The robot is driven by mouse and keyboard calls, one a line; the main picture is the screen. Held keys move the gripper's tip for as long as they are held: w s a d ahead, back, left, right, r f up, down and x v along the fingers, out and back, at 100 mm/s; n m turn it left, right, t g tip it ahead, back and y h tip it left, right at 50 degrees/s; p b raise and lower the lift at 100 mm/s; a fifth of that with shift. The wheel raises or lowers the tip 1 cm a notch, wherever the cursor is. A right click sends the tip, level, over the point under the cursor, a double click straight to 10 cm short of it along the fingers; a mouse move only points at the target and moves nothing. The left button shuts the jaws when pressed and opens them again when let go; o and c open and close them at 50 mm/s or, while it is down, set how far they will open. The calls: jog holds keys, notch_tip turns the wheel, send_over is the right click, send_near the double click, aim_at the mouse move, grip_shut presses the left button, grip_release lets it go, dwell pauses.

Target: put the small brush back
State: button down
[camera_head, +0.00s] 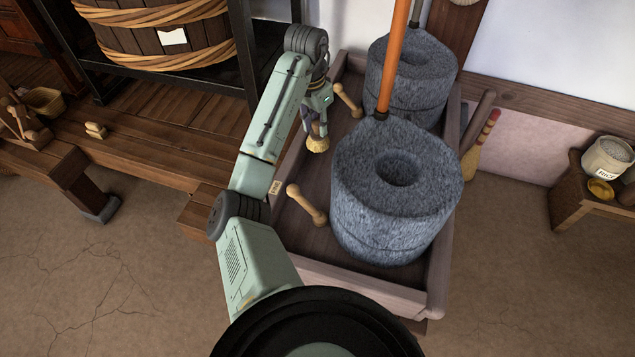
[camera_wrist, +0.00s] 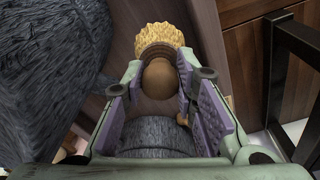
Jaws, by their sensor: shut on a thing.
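The small brush (camera_head: 318,144) has straw-coloured bristles and a rounded brown handle. My gripper (camera_head: 319,117) is shut on its handle, with the bristles pointing down, at the left side of the wooden tray (camera_head: 360,288) that bears two grey stone querns. I cannot tell whether the bristles touch the tray. In the wrist view, the brush handle (camera_wrist: 160,77) sits between the purple finger pads of my gripper (camera_wrist: 163,92), and the bristles (camera_wrist: 160,40) stick out beyond them. A small tag (camera_head: 275,187) is on the tray's left edge.
The front quern (camera_head: 395,195) with its orange pole (camera_head: 391,60) stands right of my gripper; the rear quern (camera_head: 408,75) is behind. A wooden bench (camera_head: 170,140) is left, a rice sack (camera_head: 606,158) far right.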

aim_at(317, 145)
notch_tip(317, 145, down, 3)
jog(key=shift+r+b, duration=0.2)
jog(key=shift+b, duration=0.5)
notch_tip(317, 145, down, 6)
jog(key=shift+r+b, duration=0.25)
jog(key=shift+b, duration=0.85)
jog(key=shift+f, duration=2.15)
jog(key=shift+f, duration=0.1)
jog(key=c, duration=1.3)
grip_release()
jog(key=r+p, duration=0.1)
jog(key=r, duration=0.3)
jog(key=r+p, duration=0.1)
jog(key=r, duration=0.3)
jog(key=s+a+r+p, duration=0.1)
jog(key=r, duration=0.3)
